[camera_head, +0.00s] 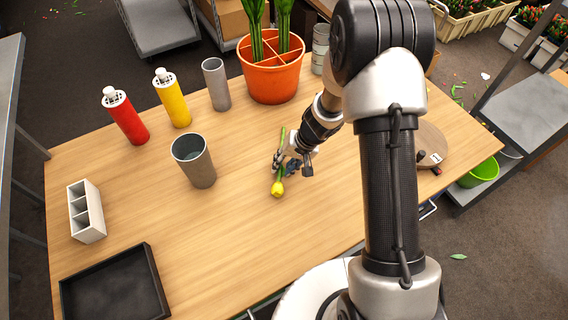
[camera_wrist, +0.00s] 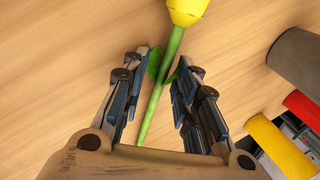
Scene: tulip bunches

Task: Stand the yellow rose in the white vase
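A single yellow flower (camera_head: 277,189), which looks like a tulip rather than a rose, lies on the wooden table with its bloom toward the front. In the wrist view, its yellow bloom (camera_wrist: 187,10) is at the top and its green stem runs down between my fingers. My gripper (camera_head: 286,166) is low over the stem; the wrist view shows it open (camera_wrist: 160,92), one finger on each side with gaps. I see no white vase. A wide grey vase (camera_head: 199,168) stands upright left of the flower, and a narrower grey one (camera_head: 217,88) stands farther back.
Red (camera_head: 128,120) and yellow (camera_head: 174,100) bottles stand at back left. An orange divided pot (camera_head: 271,82) holds green stems. A white compartment box (camera_head: 88,220) and black tray (camera_head: 112,290) are at left. A round wooden board (camera_head: 430,140) is at right. The table's front middle is clear.

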